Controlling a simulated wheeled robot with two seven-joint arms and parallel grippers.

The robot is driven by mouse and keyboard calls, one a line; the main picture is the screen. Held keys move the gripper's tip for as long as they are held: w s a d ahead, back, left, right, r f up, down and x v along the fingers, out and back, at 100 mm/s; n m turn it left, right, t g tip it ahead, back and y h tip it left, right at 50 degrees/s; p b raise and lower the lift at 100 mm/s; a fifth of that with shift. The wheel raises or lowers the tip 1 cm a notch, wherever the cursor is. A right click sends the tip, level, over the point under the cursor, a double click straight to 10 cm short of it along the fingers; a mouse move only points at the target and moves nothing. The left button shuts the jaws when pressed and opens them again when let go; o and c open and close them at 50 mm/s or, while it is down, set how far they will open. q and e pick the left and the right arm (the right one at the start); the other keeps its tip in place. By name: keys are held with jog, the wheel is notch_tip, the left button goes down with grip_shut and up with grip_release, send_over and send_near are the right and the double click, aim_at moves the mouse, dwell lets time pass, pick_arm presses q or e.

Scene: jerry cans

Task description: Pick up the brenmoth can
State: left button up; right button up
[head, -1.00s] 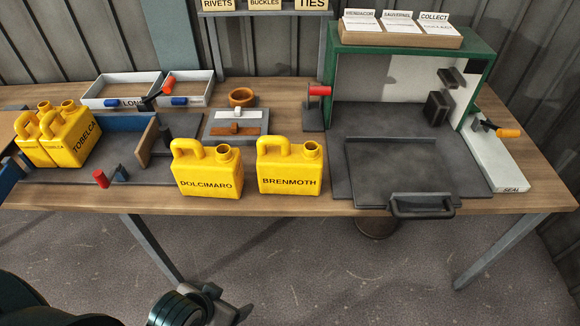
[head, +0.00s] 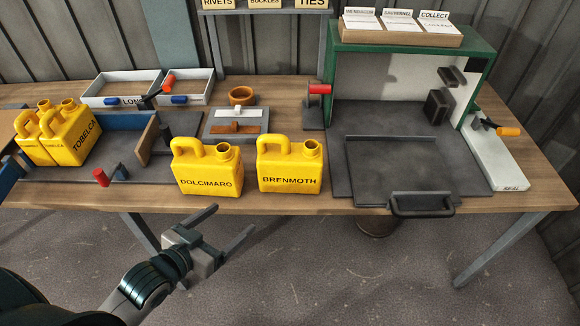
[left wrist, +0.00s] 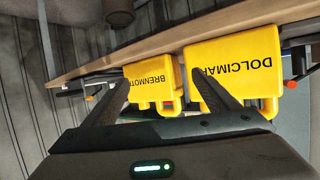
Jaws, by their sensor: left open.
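The yellow can labelled BRENMOTH (head: 289,172) stands upright near the table's front edge. The yellow DOLCIMARO can (head: 207,172) stands just left of it. My left gripper (head: 229,224) is open and empty, in front of the table edge and below the DOLCIMARO can in the head view. In the left wrist view, the BRENMOTH can (left wrist: 151,83) shows upside down between the fingers (left wrist: 155,90), and the DOLCIMARO can (left wrist: 235,60) is right of it, partly behind the right finger. The gripper is apart from both cans. My right gripper is not in view.
Yellow TOBELCA cans (head: 75,137) stand at the left. A green-framed booth (head: 480,75) with a dark hatch plate (head: 385,165) and handle (head: 422,205) is to the right. A grey tray with a brown part (head: 238,116) lies behind the cans. The floor before the table is clear.

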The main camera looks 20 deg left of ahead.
pick_arm(q)
jog(key=w+a+r+t+h, duration=0.1)
jog(key=r, duration=0.3)
jog(key=w+r+m+t+h, duration=0.1)
jog(key=w+r+t+h, duration=0.1)
jog(key=r, duration=0.3)
jog(key=shift+a+t, duration=0.3)
jog(key=shift+a, duration=0.05)
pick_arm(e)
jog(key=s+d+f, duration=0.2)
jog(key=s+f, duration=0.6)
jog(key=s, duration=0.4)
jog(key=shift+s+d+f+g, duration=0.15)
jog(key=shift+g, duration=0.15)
pick_arm(q)
jog(key=shift+r, duration=0.1)
jog(key=p+x, duration=0.4)
jog(key=x, duration=0.8)
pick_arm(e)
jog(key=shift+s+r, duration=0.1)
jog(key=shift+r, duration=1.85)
